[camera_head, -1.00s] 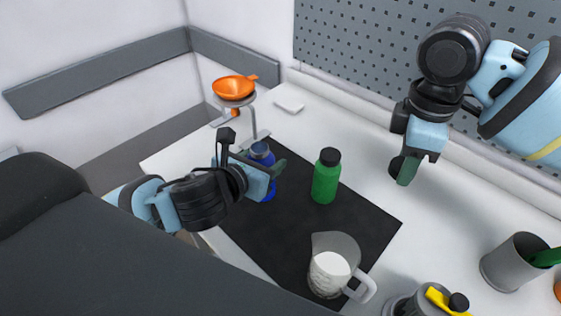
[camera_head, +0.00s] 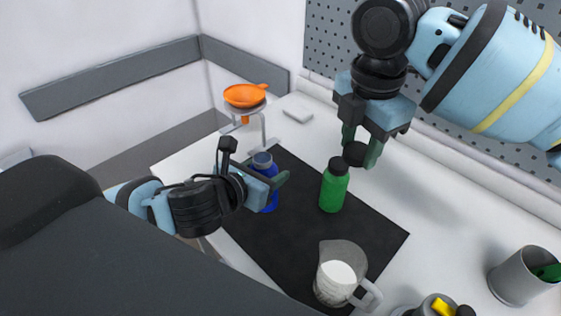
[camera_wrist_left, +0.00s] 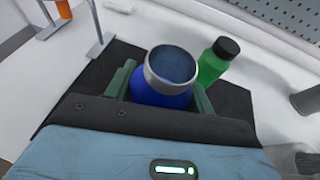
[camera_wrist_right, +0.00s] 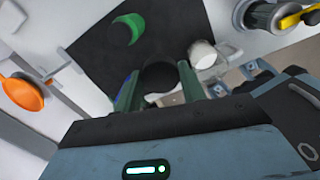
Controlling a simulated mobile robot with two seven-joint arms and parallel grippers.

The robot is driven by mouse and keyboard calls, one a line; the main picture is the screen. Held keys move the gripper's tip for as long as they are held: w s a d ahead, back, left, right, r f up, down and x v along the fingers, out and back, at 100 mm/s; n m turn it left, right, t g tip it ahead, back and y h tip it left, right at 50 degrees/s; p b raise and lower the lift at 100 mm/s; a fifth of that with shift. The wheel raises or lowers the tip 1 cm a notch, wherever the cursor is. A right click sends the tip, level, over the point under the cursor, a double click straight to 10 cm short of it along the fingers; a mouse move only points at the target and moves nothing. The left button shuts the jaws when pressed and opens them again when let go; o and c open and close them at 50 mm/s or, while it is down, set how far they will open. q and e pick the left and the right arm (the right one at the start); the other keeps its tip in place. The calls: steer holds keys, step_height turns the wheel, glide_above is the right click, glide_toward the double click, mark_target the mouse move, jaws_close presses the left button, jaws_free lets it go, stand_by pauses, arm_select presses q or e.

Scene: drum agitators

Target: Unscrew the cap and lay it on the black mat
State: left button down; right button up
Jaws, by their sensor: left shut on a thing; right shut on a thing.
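The blue bottle (camera_head: 264,197) stands upright at the far left part of the black mat (camera_head: 285,243). Its silver-rimmed mouth is uncovered, as the left wrist view shows (camera_wrist_left: 172,66). My left gripper (camera_wrist_left: 162,95) is shut around the bottle's upper body, just below the rim. My right gripper (camera_head: 360,154) is shut on a round black cap (camera_head: 354,153). It holds the cap in the air, behind and right of the green bottle. The cap also shows between the fingers in the right wrist view (camera_wrist_right: 158,77).
A green bottle (camera_head: 333,190) with its own black cap stands on the mat. A clear jug (camera_head: 341,273) with white contents stands at the near corner. An orange funnel (camera_head: 245,95) sits on a stand at the back left. A grey cup (camera_head: 519,280) stands right. The mat's middle is bare.

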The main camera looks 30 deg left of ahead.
arm_select(q)
steer(key=shift+w+a+f, duration=0.6)
steer(key=shift+w+f, duration=0.2)
steer(key=shift+w, duration=1.75)
steer(key=shift+w+a+f, duration=0.65)
steer(key=shift+w+f, duration=0.1)
steer(key=shift+w, duration=1.75)
steer(key=shift+w+a+f, duration=0.6)
steer(key=shift+w+f, duration=0.2)
steer(key=shift+w, duration=1.75)
steer(key=shift+f, duration=0.15)
steer(key=c, duration=0.6)
jaws_free()
steer(key=shift+f, duration=0.1)
steer(key=shift+o, duration=0.2)
steer(key=shift+r, duration=0.2)
steer(key=v, duration=1.2)
